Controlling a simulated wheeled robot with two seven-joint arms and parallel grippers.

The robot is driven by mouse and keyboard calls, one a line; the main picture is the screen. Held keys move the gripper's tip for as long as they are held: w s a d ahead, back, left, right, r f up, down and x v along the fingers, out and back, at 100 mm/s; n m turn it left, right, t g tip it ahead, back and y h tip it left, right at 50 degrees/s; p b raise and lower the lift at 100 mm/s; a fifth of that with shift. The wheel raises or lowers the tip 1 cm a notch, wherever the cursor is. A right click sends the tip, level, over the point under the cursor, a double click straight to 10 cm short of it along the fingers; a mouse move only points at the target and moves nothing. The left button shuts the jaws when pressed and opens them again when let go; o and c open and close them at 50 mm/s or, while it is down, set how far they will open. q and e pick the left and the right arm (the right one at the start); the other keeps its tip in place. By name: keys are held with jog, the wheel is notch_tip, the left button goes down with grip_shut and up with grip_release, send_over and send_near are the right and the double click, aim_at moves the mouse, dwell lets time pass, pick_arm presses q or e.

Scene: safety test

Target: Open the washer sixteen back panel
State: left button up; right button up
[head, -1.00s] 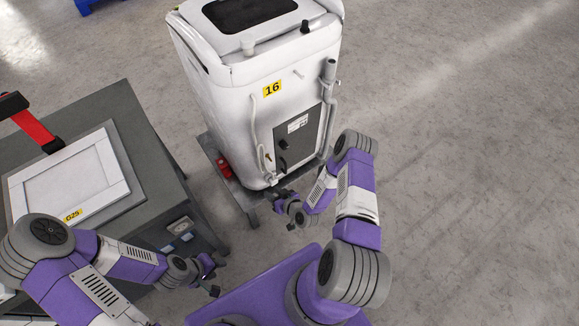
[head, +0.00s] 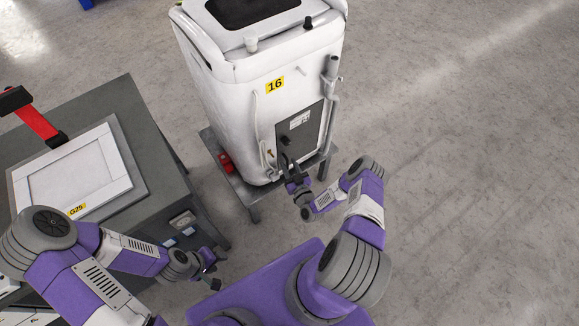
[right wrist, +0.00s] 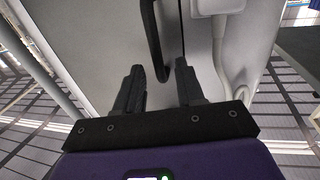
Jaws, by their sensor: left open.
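The white washer (head: 228,105) with the yellow 16 label (head: 275,86) stands at top centre in the head view. Its grey back panel (head: 308,130) appears closed and bears a small white label. A black bar handle (right wrist: 152,35) shows in the right wrist view. My right gripper (head: 288,170) is at the panel's lower part. In the right wrist view its two fingers (right wrist: 158,68) are apart, with the handle's lower end between their tips; I cannot tell if they touch it. My left gripper (head: 213,271) is open and empty, beside the grey bench.
A grey bench (head: 160,185) at left holds a white framed panel labelled G25 (head: 75,180) and a red-and-black strap-like part (head: 38,124). A pale hose (head: 332,100) runs down the washer's right side. The washer stands on a grey metal stand (head: 253,203). Floor at right is clear.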

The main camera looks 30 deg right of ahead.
jog(key=shift+w, duration=0.15)
grip_shut()
jog(key=shift+d, duration=0.1)
dwell(0.3)
